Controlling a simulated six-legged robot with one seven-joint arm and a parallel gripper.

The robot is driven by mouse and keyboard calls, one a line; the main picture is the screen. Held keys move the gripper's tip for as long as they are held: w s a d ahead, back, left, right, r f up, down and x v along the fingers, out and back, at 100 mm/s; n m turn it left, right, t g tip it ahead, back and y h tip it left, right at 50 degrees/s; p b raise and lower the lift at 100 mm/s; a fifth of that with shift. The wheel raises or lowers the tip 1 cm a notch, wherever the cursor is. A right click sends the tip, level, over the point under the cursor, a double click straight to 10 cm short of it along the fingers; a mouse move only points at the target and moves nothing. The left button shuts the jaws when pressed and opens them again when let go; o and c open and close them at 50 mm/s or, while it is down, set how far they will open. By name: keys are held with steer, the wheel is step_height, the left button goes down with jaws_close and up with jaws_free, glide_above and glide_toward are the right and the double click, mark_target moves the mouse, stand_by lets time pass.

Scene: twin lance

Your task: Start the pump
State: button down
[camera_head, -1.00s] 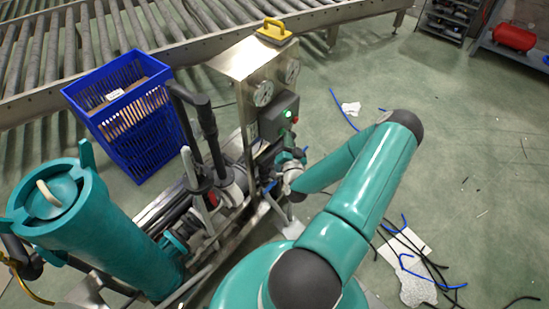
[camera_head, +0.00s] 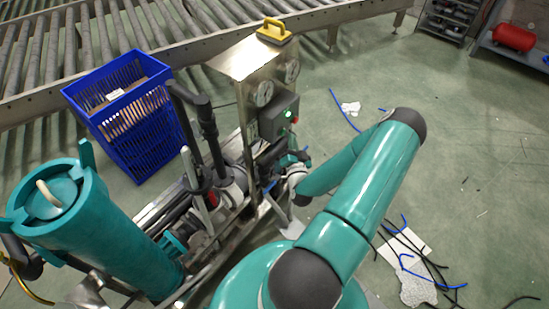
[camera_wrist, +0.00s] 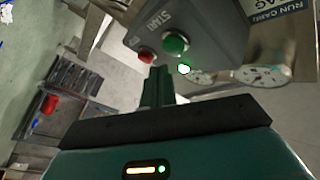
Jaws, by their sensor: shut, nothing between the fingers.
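The grey control box (camera_head: 279,117) is on the steel pump panel in the head view. The lamp (camera_head: 288,114) also glows in the head view. My gripper (camera_wrist: 158,72) is shut and empty. Its fingertips point at the box and appear just below the two buttons in the wrist view; I cannot tell whether they touch it. In the head view my gripper is just below the box, partly hidden.
Black pipes (camera_head: 207,125) and a teal cylinder (camera_head: 85,220) stand to the left. A blue crate (camera_head: 130,120) is behind. Loose cables (camera_head: 425,270) lie on the floor at right.

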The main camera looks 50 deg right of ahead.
steer(key=s, duration=0.4)
steer(key=shift+s+d, duration=0.2)
steer(key=shift+s, duration=0.2)
steer(key=shift+w, duration=0.1)
